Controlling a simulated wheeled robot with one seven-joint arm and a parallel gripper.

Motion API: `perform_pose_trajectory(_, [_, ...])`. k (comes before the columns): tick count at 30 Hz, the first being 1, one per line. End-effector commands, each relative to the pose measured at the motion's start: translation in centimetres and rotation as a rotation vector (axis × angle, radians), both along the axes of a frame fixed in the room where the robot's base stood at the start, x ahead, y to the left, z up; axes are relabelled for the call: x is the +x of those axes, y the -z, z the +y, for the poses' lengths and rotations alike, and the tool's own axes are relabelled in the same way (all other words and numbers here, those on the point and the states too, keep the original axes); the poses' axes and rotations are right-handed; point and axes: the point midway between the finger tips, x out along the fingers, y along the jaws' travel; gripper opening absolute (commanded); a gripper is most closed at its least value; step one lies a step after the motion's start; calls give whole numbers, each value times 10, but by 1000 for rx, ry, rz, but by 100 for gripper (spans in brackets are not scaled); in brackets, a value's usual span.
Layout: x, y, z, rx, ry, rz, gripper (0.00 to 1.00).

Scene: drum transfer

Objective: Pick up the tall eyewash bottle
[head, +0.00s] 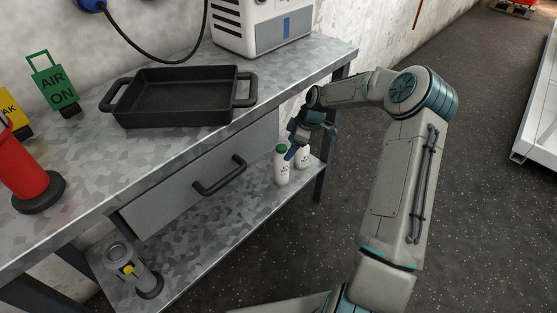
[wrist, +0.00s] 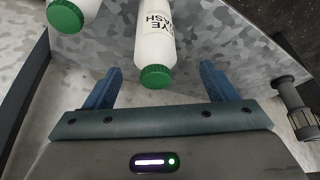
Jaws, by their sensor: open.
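Two white bottles with green caps stand side by side on the lower shelf, the left bottle (head: 282,168) and the right bottle (head: 303,158). My gripper (head: 298,147) is at them and hides the right one's top. In the wrist view my open gripper (wrist: 158,72) has a white bottle (wrist: 156,38) labelled "EYE WASH" between its spread blue fingers, with gaps on both sides. The other bottle's green cap (wrist: 66,15) shows at upper left, outside the fingers. I cannot tell which bottle is taller, because one is partly covered and the other is cut off.
The workbench (head: 90,150) and its drawer (head: 200,180) overhang the lower shelf (head: 215,235). A black tray (head: 180,118) and a white machine (head: 262,28) stand on top. A grey device (head: 130,272) stands at the shelf's near end. The shelf between is clear.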

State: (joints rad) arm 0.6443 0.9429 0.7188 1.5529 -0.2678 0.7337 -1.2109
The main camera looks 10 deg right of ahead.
Motion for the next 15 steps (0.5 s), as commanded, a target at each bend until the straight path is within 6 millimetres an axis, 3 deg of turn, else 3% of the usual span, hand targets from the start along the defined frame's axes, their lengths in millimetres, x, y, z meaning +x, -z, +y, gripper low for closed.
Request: perform_pose_trajectory(15, [4,40,15,4,-2,-1,79])
